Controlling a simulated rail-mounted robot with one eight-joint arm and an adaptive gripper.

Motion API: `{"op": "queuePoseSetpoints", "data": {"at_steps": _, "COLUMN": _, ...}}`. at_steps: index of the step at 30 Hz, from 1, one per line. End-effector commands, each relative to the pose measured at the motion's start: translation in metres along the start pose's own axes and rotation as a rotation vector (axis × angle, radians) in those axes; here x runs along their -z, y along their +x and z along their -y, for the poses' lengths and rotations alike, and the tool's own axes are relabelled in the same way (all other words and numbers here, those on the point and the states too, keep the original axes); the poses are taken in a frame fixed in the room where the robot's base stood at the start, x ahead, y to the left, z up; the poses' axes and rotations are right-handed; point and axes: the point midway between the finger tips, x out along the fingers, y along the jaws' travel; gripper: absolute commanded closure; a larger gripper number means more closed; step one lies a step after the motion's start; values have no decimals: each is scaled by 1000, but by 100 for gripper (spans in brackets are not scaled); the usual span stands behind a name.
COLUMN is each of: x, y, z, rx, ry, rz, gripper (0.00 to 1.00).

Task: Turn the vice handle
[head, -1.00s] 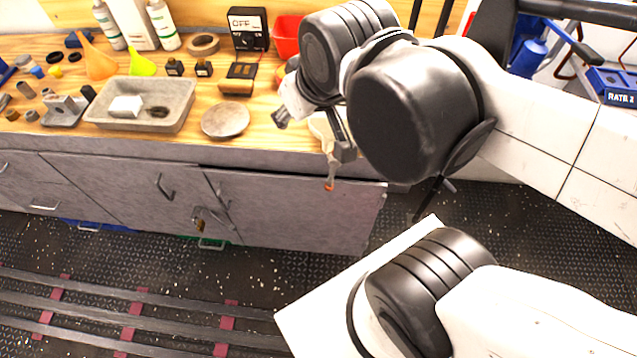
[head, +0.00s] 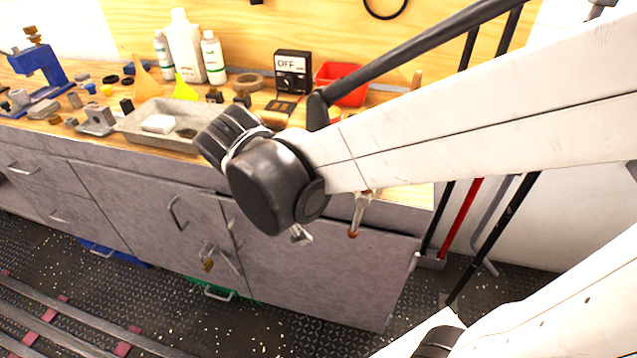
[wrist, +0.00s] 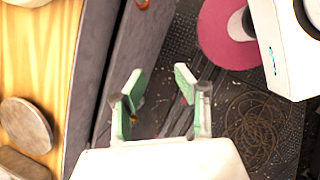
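A metal bar with an orange-red end (head: 360,210) hangs at the bench's front edge in the head view and looks like the vice handle. The vice body is mostly hidden behind my arm. An orange-red tip (wrist: 142,4) shows at the top edge of the wrist view, beside the bench front. My gripper (wrist: 157,84) is open, with two green-padded fingers apart and nothing between them. It points down past the bench front toward the floor. In the head view only a bit of my gripper (head: 300,235) shows below my wrist, left of the bar and apart from it.
Cabinet doors with handles (head: 176,212) lie below. A round disc (wrist: 26,126) is on the bench.

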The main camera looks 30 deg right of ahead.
Motion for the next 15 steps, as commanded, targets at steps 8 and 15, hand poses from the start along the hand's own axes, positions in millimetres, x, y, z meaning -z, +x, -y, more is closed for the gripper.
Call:
{"op": "queuePoseSetpoints", "data": {"at_steps": 8, "x": -2, "y": 12, "z": 0, "rx": 20, "ry": -68, "rz": 35, "gripper": 69}}
{"op": "queuePoseSetpoints", "data": {"at_steps": 15, "x": -30, "y": 22, "z": -5, "rx": 21, "ry": -63, "rz": 34, "gripper": 69}}
